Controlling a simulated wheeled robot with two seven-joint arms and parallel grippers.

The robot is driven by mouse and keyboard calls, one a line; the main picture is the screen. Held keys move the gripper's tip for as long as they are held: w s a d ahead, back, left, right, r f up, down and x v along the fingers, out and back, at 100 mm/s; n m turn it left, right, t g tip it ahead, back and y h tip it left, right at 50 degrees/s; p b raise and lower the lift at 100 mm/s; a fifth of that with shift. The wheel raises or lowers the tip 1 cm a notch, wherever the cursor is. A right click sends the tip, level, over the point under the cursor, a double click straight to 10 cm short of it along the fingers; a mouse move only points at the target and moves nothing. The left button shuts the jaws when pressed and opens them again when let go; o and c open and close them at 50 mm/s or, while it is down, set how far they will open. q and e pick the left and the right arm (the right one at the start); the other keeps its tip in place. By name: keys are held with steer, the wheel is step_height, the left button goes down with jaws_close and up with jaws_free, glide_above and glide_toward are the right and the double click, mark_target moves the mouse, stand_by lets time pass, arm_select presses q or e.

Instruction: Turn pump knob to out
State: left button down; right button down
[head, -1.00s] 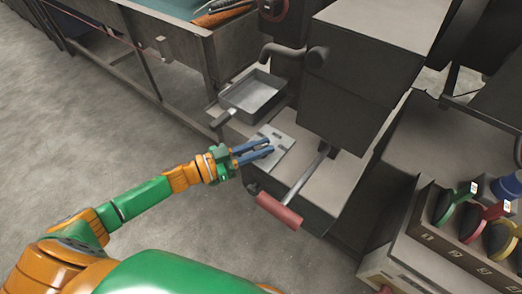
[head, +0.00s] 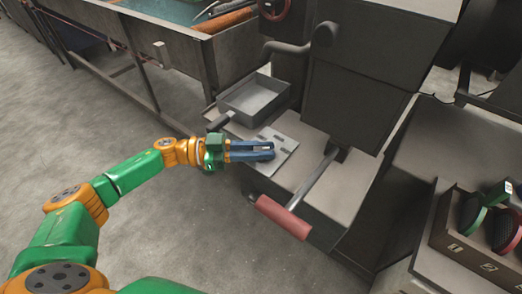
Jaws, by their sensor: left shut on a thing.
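My left gripper (head: 272,151) reaches in from the left, its blue fingers close together over the pale metal plate (head: 285,139). The plate has several dark slots or labels and lies on top of the grey machine. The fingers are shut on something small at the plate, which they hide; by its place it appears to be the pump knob. No marking for "out" is readable, and I cannot tell which way the knob points. My right gripper is not in view.
A square metal pan (head: 255,101) sits just behind the plate. A red-handled lever (head: 284,217) sticks out in front, right of my gripper. The dark machine block (head: 355,105) rises behind it. A crate (head: 470,240) with coloured round items stands at right.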

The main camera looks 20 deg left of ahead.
arm_select(q)
steer(key=c, duration=0.8)
jaws_free()
steer(key=b+v, duration=0.2)
steer(key=v, duration=0.5)
